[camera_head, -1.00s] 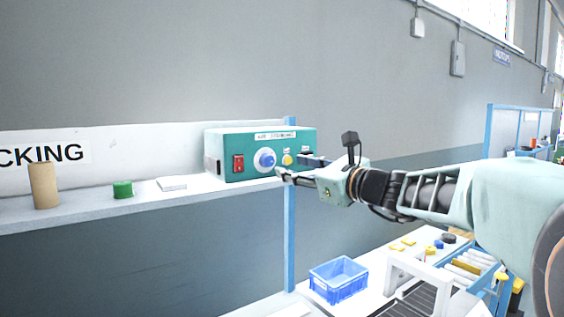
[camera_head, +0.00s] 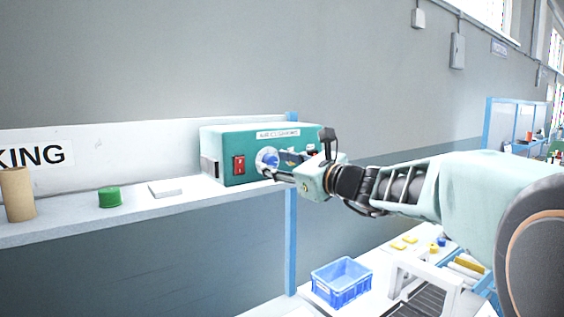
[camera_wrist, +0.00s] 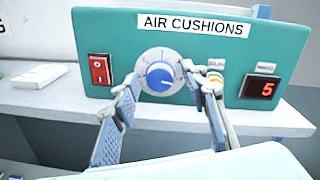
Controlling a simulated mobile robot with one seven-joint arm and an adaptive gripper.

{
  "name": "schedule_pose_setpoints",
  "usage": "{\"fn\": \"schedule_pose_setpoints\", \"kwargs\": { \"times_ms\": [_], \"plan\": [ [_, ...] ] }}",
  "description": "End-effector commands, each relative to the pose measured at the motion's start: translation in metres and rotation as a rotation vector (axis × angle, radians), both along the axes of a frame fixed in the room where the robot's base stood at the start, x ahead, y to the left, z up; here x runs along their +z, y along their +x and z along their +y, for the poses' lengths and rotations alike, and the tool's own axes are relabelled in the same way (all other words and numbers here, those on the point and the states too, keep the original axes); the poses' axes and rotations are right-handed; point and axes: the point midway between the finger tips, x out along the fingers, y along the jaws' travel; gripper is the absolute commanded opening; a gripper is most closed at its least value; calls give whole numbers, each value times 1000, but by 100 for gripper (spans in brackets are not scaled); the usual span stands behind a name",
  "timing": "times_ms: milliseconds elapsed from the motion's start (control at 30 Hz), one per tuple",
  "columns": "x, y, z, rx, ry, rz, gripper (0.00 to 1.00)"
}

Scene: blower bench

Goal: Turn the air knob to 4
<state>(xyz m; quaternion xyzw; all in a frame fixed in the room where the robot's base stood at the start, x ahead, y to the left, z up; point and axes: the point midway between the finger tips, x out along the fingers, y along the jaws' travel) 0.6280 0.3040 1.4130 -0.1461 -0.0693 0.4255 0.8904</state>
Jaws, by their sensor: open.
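The green blower box (camera_head: 216,140) labelled AIR CUSHIONS stands on the shelf. Its blue air knob (camera_wrist: 160,75) sits on a white round dial in the middle of the front panel in the wrist view. The knob also shows in the head view (camera_head: 270,158), partly behind my gripper. The red digit display (camera_wrist: 262,88) reads 5. My gripper (camera_wrist: 160,88) is open, with one finger to each side of the dial and the knob between them. I cannot tell whether a fingertip touches the knob.
A red rocker switch (camera_wrist: 100,69) is left of the dial. A blue crate (camera_head: 341,282) stands below.

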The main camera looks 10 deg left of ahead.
Motion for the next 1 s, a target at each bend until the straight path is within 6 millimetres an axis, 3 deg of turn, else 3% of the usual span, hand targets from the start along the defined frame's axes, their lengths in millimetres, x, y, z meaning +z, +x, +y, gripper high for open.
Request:
{"fn": "schedule_pose_setpoints", "kwargs": {
  "times_ms": [200, 567, 1000],
  "plan": [
    [0, 0, 0, 0, 0, 0, 41],
    [0, 0, 0, 0, 0, 0, 1],
    [-4, 0, 0, 0, -60, -70, 0]
  ]
}}
